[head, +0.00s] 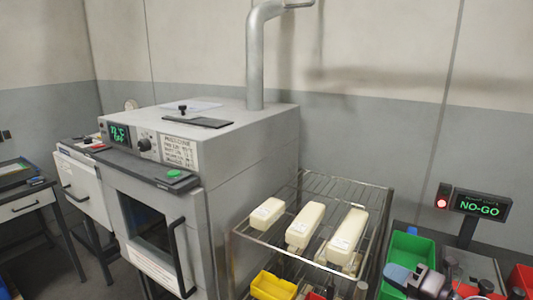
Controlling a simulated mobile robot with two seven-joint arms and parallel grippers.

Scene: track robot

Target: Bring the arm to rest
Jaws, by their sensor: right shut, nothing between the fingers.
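My right gripper (430,283) shows low at the right, at the bottom edge of the head view. It is in front of the green bin and the bench with the display. It is shut, with nothing seen in it. Its fingertips are small and hard to make out, and most of the arm is out of the picture. My left gripper is not in view.
A grey oven (245,160) with a duct stands in the middle. Beside it a wire rack (290,246) holds three pale blocks. A yellow bin (273,286) is below. A green bin (412,246) and a NO-GO display (480,205) with a red light are at right.

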